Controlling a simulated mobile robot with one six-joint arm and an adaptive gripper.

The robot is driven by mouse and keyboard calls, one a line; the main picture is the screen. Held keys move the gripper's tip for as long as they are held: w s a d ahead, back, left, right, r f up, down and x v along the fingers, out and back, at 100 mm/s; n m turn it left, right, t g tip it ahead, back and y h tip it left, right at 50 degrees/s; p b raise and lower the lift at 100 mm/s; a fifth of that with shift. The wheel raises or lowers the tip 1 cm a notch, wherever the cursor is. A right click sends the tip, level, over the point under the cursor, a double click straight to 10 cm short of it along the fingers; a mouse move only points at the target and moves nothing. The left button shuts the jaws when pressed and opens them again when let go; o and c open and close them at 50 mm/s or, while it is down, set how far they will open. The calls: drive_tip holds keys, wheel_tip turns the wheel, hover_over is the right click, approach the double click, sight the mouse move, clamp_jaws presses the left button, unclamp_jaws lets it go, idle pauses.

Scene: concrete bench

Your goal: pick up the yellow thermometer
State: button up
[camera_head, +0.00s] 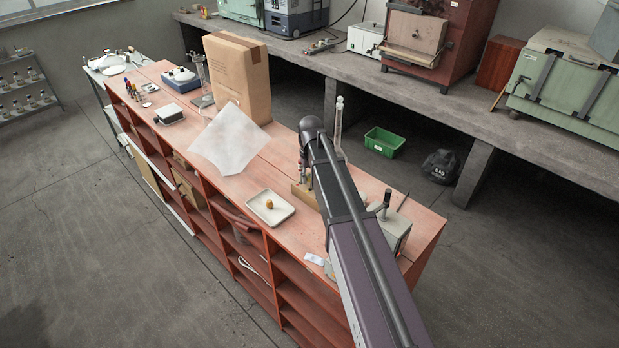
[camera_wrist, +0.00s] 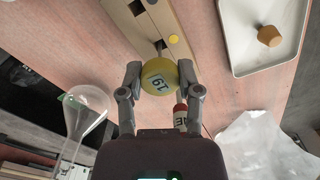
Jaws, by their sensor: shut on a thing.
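In the wrist view, the yellow thermometer (camera_wrist: 158,77) shows as a round yellow head with a dark number on a pale label. My gripper (camera_wrist: 159,75) is shut on this head, with one finger on each side. A thin stem shows at its far side, towards the wooden block (camera_wrist: 145,25), which has dark holes and a yellow dot. Whether the stem is still in a hole I cannot tell. In the head view the wooden block (camera_head: 304,196) shows in part beside my arm, and the thermometer is hidden there.
Close by the gripper are a red-topped item (camera_wrist: 180,114) and a glass vessel (camera_wrist: 85,112). A white tray (camera_head: 254,213) with a small brown piece (camera_head: 269,203) lies left of the block. A crumpled pale sheet (camera_head: 229,140) and a cardboard box (camera_head: 238,85) stand farther back.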

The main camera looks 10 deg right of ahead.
drive_tip(key=shift+r+p, duration=4.15)
drive_tip(key=shift+r, duration=0.2)
drive_tip(key=shift+r, duration=0.15)
drive_tip(key=shift+r+p, duration=2.9)
drive_tip(key=shift+p, duration=0.1)
wheel_tip(320, 180, down, 6)
drive_tip(key=b, duration=0.5)
drive_tip(key=shift+w+r, duration=0.1)
drive_tip(key=shift+r, duration=0.15)
